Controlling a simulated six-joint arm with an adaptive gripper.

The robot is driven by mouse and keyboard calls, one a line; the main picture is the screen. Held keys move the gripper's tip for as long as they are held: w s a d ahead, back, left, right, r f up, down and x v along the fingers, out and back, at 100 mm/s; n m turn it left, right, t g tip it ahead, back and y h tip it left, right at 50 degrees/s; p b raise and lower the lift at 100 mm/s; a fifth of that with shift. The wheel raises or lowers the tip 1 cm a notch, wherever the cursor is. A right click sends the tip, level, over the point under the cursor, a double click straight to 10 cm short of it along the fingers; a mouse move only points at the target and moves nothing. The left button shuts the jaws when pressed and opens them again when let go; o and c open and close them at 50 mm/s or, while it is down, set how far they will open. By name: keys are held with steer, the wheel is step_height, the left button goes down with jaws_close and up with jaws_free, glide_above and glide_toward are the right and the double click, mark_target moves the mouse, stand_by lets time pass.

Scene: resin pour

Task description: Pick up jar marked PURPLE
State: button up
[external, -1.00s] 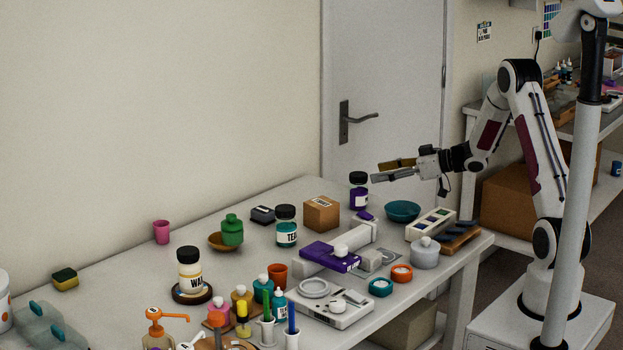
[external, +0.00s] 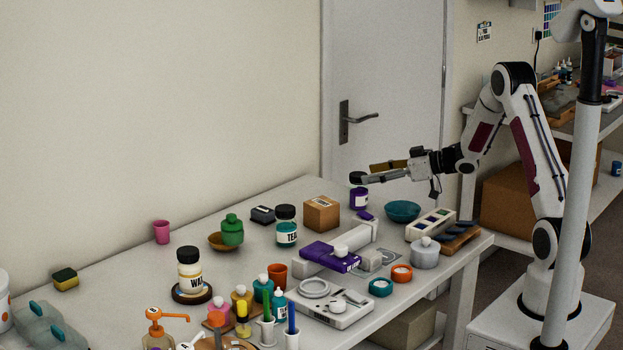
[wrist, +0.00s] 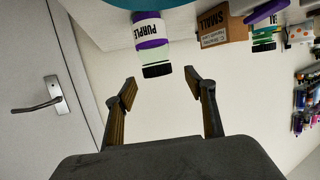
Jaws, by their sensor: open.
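The jar marked PURPLE (external: 359,200) stands upright on the table at the back, near the wall, with a purple body and a black lid. In the wrist view the jar (wrist: 150,28) appears upside down, its label readable and its black lid pointing toward my jaws. My gripper (external: 370,172) is open and level, with its fingers at about lid height and partly covering the lid in the external view. In the wrist view my gripper (wrist: 160,85) has its fingertips apart, with nothing between them. The lid lies just beyond the tips, and no contact is visible.
A cardboard box (external: 322,214) marked SMALL and a teal jar (external: 286,227) stand left of the jar. A teal bowl (external: 402,211) sits to its right. A purple-topped scraper-like item (external: 365,215) lies in front. The door (external: 385,80) and wall are behind.

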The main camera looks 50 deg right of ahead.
mark_target(359, 174)
steer(key=shift+d+x, duration=0.1)
steer(key=shift+x, duration=1.2)
steer(key=shift+d+x, duration=0.15)
steer(key=shift+x, duration=1.15)
steer(key=shift+w, duration=0.1)
jaws_close()
